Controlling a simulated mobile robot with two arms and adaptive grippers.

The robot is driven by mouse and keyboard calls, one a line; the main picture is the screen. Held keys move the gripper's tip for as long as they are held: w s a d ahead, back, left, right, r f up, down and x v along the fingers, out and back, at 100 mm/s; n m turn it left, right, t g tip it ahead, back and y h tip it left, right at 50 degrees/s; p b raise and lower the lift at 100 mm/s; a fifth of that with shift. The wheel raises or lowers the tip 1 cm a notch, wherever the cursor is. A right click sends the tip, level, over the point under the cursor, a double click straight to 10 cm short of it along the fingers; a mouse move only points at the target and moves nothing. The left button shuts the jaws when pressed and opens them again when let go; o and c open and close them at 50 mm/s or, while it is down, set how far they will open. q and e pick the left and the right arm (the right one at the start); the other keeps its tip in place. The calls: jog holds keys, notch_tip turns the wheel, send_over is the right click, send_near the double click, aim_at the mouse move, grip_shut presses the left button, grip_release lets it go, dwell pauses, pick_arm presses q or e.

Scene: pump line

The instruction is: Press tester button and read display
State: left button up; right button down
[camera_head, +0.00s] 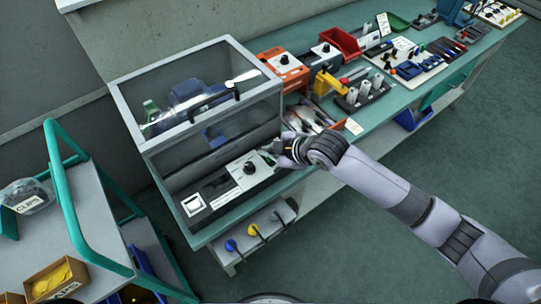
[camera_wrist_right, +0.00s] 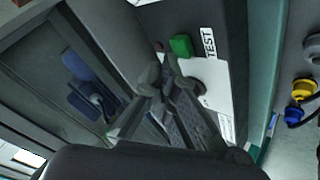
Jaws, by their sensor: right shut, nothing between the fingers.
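The tester (camera_head: 215,195) is a dark panel along the front of a clear-walled enclosure (camera_head: 205,100) on the bench. It carries a black knob (camera_head: 250,167) on a white plate and a small white square (camera_head: 194,204); no reading can be made out. My right gripper (camera_head: 275,153) is at the panel's right end, shut and empty. In the right wrist view, a green button (camera_wrist_right: 181,46) sits beside a white TEST label (camera_wrist_right: 209,43). The right fingertips (camera_wrist_right: 171,68) appear just short of the button; contact cannot be told. The left gripper is out of view.
Right of the enclosure stand an orange box (camera_head: 283,65), a red bin (camera_head: 341,44) and a tool tray (camera_head: 310,115). A teal-framed cart (camera_head: 95,235) stands at left. Blue and yellow plugs (camera_head: 251,230) are below the bench edge. Floor at right is clear.

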aim_at(269, 159)
jog(key=shift+f, duration=0.65)
dwell(0.6)
jog(key=shift+r, duration=0.1)
jog(key=shift+r+p, duration=0.8)
jog(key=shift+r, duration=0.05)
jog(key=shift+r, duration=0.1)
notch_tip(269, 159, up, 5)
jog(key=p, duration=0.5)
dwell(0.7)
